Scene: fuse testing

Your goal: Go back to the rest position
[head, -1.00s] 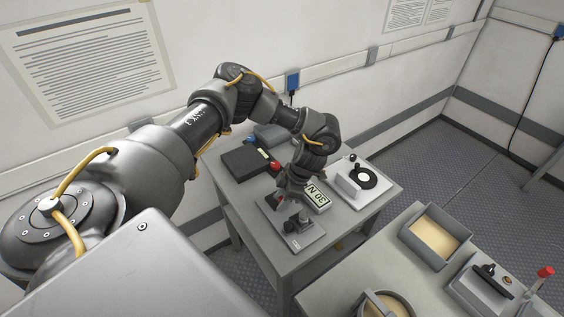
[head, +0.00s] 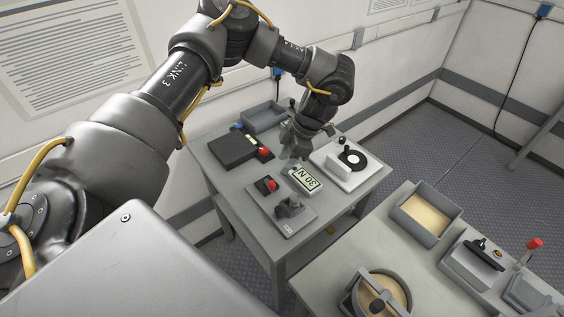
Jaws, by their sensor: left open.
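My left arm reaches in from the left. Its left gripper (head: 292,150) points down above the back table (head: 335,213), over the area behind the small display that reads "30 N". The jaws are open and I see nothing between them, though the fingers are small and dark here. The grey test fixture (head: 285,228) with the display (head: 304,180) and a red-tipped part (head: 266,185) is in front of the gripper, apart from it. My right gripper is not in view.
On the back table are a black box (head: 228,150), a grey bin (head: 266,115) and a white device with a black dial (head: 345,165). The nearer table holds a tray (head: 402,222), a round container (head: 398,287) and a device with a red-knobbed lever (head: 534,243). The wall stands close behind.

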